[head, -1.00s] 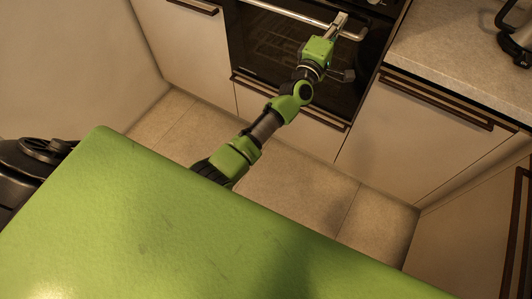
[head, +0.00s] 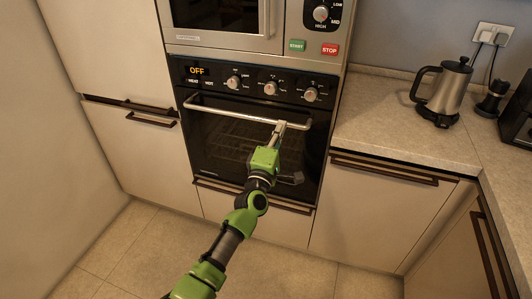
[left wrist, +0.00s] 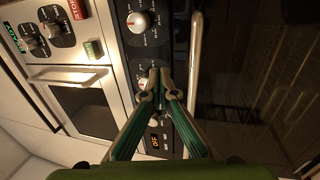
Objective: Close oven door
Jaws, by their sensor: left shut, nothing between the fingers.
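The oven door (head: 215,148) is dark glass with a pale bar handle (head: 232,114) across its top. It stands upright and looks flush below the control panel, with no clear gap in the head view. My left gripper (head: 280,127) is at the right part of the handle, its fingers together and empty. In the left wrist view the closed fingertips (left wrist: 160,78) lie in front of the knob panel, beside the handle bar (left wrist: 195,55) and the dark door glass (left wrist: 235,75). Whether they touch the handle I cannot tell. My right gripper is out of view.
The control panel (head: 255,84) shows OFF above the door. A microwave (head: 215,38) is built in above it. Counter (head: 385,130) with a kettle (head: 442,92) stands to the right, cabinets on both sides. The floor in front (head: 130,245) is clear.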

